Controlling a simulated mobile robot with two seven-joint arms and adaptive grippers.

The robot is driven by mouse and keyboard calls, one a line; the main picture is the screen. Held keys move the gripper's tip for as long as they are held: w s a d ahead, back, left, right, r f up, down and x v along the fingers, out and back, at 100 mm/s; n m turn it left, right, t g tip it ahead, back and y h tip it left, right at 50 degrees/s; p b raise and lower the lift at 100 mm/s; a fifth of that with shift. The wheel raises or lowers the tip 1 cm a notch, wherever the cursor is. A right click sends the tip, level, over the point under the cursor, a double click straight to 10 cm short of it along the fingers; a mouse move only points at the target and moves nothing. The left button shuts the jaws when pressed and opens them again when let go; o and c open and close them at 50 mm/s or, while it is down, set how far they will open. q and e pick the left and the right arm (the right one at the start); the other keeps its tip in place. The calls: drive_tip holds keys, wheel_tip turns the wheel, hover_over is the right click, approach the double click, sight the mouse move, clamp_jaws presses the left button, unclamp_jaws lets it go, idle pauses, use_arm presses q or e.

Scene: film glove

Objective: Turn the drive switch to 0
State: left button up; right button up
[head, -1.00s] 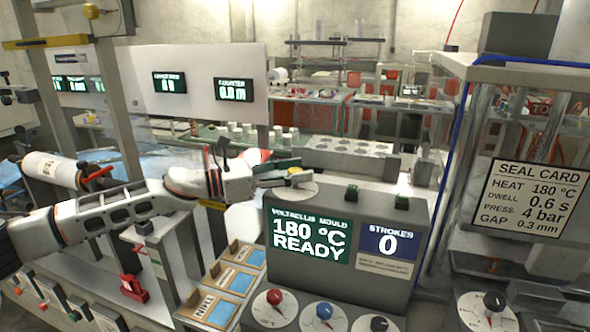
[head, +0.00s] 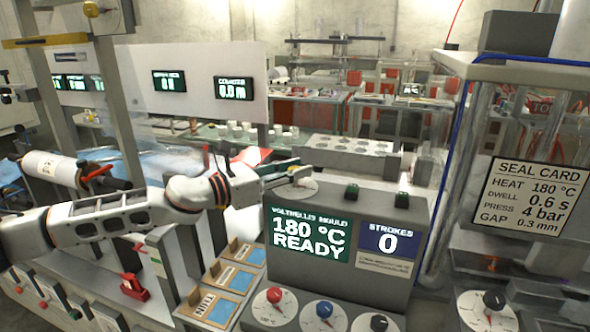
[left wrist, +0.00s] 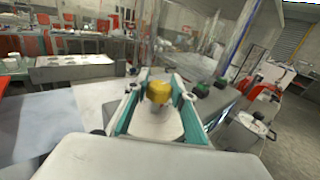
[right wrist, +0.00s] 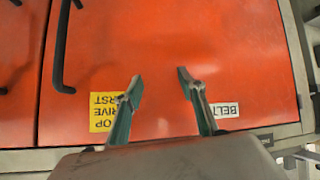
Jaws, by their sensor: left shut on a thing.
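A yellow knob (left wrist: 158,92) stands on a pale round plate on top of the grey mould console (head: 400,215). My left gripper (head: 300,177) is shut on this knob, with a teal finger on either side of it in the left wrist view. The knob's markings cannot be read, so its setting is unclear. My right gripper (right wrist: 158,82) is open and empty in the right wrist view, facing an orange cabinet front (right wrist: 155,40). It is not in the head view.
The console has a READY screen (head: 309,236), two green buttons on top, and red (head: 274,295), blue (head: 324,309) and black (head: 378,323) knobs below. A seal card (head: 522,195) hangs at right. The cabinet bears a yellow label (right wrist: 103,112) and a dark handle (right wrist: 62,50).

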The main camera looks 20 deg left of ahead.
use_arm(q)
drive_tip(key=n+t+y, duration=0.1)
drive_tip(key=n+y, duration=0.1)
drive_tip(key=n+t+y, duration=0.2)
drive_tip(key=y, duration=0.1)
drive_tip(key=shift+s+d+y, duration=0.1)
drive_tip(key=shift+d+y, duration=0.1)
drive_tip(key=shift+y, duration=0.1)
drive_tip(key=n+y, duration=0.2)
drive_tip(key=y, duration=0.1)
drive_tip(key=n+t+y, duration=0.1)
drive_tip(key=n+y, duration=0.1)
drive_tip(key=y, duration=0.1)
drive_tip(key=shift+f+n+y, duration=0.15)
drive_tip(key=shift+n+y, duration=0.25)
drive_tip(key=n+y, duration=0.2)
drive_tip(key=y, duration=0.1)
drive_tip(key=n+g+y, duration=0.1)
drive_tip(key=n+y, duration=0.1)
drive_tip(key=y, duration=0.1)
drive_tip(key=shift+a+r+n+g+y, duration=0.1)
drive_tip(key=shift+n+g+y, duration=0.5)
drive_tip(key=shift+y, duration=0.4)
drive_tip(key=shift+a+r+n+g+y, duration=0.1)
drive_tip(key=shift+n+g+y, duration=0.3)
drive_tip(key=shift+n+y, duration=0.45)
drive_tip(key=shift+y, duration=0.35)
drive_tip(key=o, duration=1.1)
